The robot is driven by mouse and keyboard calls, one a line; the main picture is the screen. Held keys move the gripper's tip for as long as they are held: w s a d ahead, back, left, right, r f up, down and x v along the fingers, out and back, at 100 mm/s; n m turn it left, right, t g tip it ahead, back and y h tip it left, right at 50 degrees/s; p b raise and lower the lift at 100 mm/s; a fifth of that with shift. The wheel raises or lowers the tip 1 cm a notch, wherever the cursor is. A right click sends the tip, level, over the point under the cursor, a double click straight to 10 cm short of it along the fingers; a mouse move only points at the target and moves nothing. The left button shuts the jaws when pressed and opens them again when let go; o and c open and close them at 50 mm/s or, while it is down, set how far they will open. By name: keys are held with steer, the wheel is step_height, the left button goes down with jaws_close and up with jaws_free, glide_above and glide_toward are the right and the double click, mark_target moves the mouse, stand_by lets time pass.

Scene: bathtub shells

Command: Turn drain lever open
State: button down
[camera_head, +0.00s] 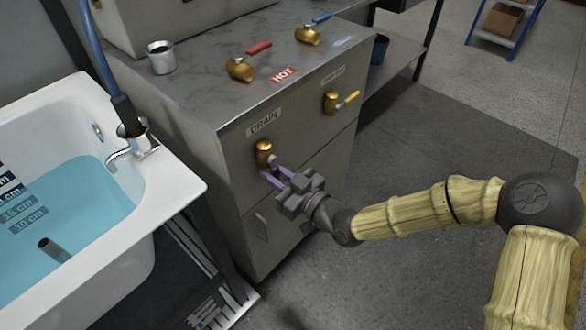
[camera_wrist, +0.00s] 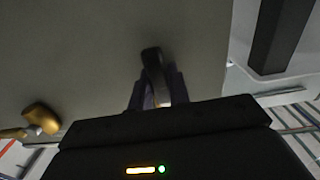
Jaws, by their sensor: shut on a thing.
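The brass drain valve (camera_head: 264,152) is on the front of the grey cabinet, just below the DRAIN label (camera_head: 264,123). My gripper (camera_head: 273,174) is at this valve, its purple fingers reaching just below the brass body. In the wrist view my gripper (camera_wrist: 158,92) has a dark, curved lever (camera_wrist: 152,62) between its fingers, close to the cabinet face. The gripper is shut on this drain lever. The fingers hide much of the lever, so its exact angle cannot be told.
A white tub (camera_head: 185,185) holding blue water stands left of the cabinet. A brass valve with a yellow lever (camera_head: 348,99) is on the same cabinet face, to the right. Red-lever (camera_head: 258,48) and blue-lever (camera_head: 321,19) valves and a metal cup (camera_head: 160,58) are on top.

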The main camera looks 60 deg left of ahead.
steer(key=shift+s, duration=0.2)
stand_by(0.4)
steer(key=c, duration=1.3)
jaws_free()
steer(key=shift+w, duration=0.1)
steer(key=p+v, duration=0.2)
steer(key=v, duration=1.5)
steer(key=shift+d, duration=0.25)
